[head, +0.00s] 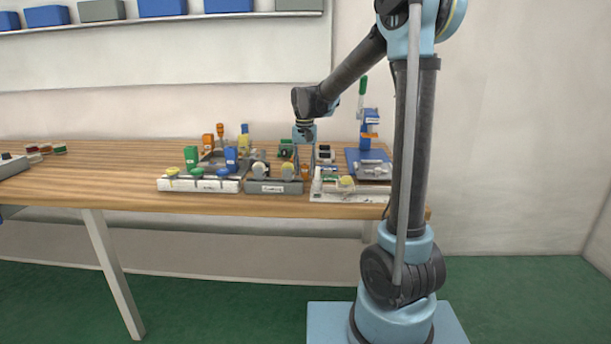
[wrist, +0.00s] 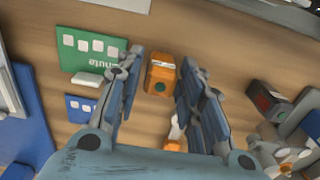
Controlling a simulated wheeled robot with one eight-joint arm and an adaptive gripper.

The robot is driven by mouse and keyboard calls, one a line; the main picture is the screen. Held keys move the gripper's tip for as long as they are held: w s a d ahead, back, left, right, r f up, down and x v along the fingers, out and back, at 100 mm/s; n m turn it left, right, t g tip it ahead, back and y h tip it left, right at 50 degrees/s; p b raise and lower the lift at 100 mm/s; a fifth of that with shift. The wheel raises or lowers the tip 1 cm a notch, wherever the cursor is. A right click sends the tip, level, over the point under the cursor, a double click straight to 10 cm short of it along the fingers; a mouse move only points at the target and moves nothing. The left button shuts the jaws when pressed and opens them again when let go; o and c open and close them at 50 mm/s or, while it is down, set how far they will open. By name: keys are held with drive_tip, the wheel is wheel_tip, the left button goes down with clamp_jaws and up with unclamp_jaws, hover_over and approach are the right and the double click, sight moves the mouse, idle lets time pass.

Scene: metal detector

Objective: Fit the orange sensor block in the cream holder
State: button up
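My gripper (wrist: 161,62) is open, with one finger on each side of the block and a visible gap to both. I cannot tell whether they are level with it. I cannot pick out the cream holder for certain.
In the wrist view a green card (wrist: 90,47) lies left of the fingers, and a black-ended part (wrist: 267,98) lies right. In the head view a white tray (head: 200,186), a grey tray (head: 273,188) and a blue stand (head: 368,150) crowd the table. The table's left middle is clear.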

sight(305, 164)
drive_tip(key=c, duration=0.6)
drive_tip(key=shift+r, duration=2.3)
